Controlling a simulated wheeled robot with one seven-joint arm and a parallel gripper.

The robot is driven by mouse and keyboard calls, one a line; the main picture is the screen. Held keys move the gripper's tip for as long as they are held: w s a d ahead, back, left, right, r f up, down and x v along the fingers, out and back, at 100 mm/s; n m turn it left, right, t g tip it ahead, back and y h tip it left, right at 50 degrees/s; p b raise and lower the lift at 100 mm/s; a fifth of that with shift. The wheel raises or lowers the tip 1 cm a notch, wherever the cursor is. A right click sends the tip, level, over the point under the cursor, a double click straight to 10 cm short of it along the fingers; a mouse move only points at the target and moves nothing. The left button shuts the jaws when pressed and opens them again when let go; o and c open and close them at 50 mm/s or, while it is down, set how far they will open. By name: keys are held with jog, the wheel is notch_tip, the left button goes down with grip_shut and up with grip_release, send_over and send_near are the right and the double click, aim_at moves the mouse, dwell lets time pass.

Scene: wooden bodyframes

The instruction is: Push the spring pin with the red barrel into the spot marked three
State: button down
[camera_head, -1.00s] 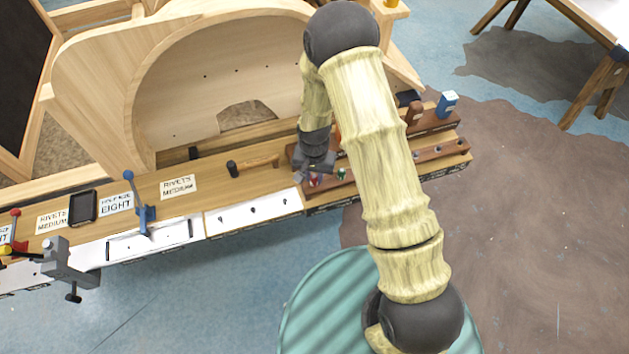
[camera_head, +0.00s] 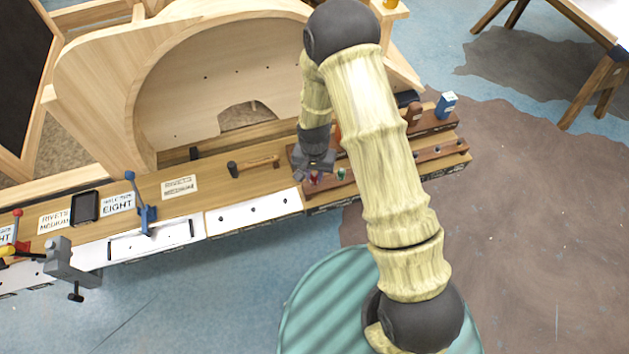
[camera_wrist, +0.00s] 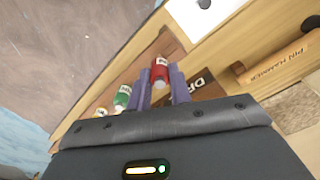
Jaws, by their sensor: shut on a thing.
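The spring pin with the red barrel (camera_wrist: 160,71) stands between the two purple fingers of my gripper (camera_wrist: 162,84) in the wrist view. My gripper is shut on it, over a brown wooden rack. In the head view my gripper (camera_head: 313,174) is at the left end of that rack (camera_head: 345,186), and the pin is mostly hidden by it. A pin with a green barrel (camera_wrist: 122,97) stands beside the held pin; it also shows in the head view (camera_head: 341,173). I cannot make out a spot marked three.
A white strip with holes (camera_head: 253,211) lies left of the rack. A wooden hammer (camera_head: 256,165) lies behind it. A blue clamp (camera_head: 145,212) and a grey vise (camera_head: 68,262) stand farther left. A blue bottle (camera_head: 446,105) stands at the right.

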jog(key=shift+r+p, duration=0.8)
jog(key=shift+r, duration=0.45)
